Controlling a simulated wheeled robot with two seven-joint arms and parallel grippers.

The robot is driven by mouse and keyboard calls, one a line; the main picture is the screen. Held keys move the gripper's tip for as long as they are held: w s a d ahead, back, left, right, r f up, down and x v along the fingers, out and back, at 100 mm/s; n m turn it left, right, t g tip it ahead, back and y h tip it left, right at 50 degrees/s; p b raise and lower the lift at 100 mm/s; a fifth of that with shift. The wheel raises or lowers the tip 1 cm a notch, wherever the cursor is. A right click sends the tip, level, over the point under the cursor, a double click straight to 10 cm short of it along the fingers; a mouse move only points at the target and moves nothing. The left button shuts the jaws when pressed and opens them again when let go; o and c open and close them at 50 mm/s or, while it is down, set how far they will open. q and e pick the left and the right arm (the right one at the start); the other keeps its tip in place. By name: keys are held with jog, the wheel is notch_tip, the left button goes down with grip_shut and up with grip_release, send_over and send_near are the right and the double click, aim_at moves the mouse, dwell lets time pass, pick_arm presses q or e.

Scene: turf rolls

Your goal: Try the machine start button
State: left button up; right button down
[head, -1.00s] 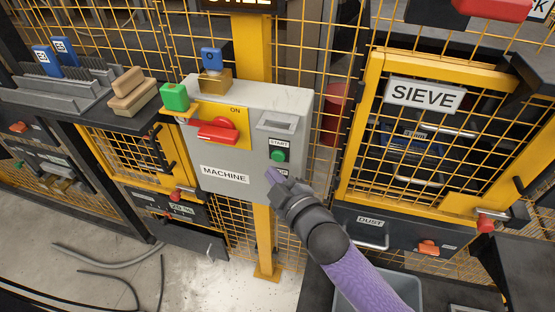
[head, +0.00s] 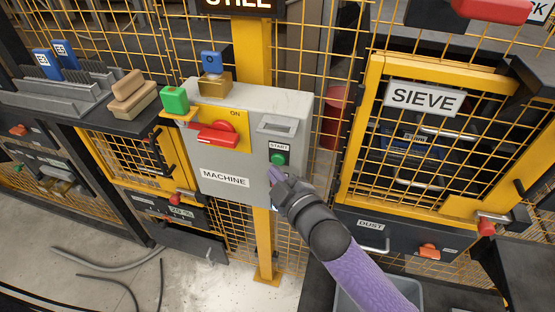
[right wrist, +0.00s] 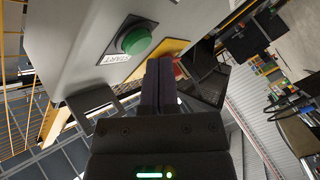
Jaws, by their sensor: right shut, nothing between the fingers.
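The grey machine box (head: 235,182) hangs on a yellow post, with a MACHINE label on its front. Its green start button (head: 278,159) sits on a dark plate under a START label, at the right of the front. The button also shows large in the right wrist view (right wrist: 134,40). My right gripper (head: 274,174) is shut and empty, its fingertips just below the button in the head view. In the right wrist view the closed fingers (right wrist: 159,75) lie beside the button, apart from it in the picture. Contact cannot be told. My left gripper is out of view.
A red switch handle (head: 217,132) on a yellow ON plate is left of the button. A green block (head: 174,98) and a blue-tagged brass padlock (head: 213,80) are at the box's top. The yellow SIEVE gate (head: 372,130) stands right. A grey bin (head: 375,294) is below my arm.

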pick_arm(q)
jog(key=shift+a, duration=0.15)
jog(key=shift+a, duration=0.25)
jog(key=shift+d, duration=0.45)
pick_arm(e)
jog(key=shift+w, duration=0.15)
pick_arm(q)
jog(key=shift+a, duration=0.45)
pick_arm(e)
jog(key=shift+w+d, duration=0.15)
jog(key=shift+w, duration=0.1)
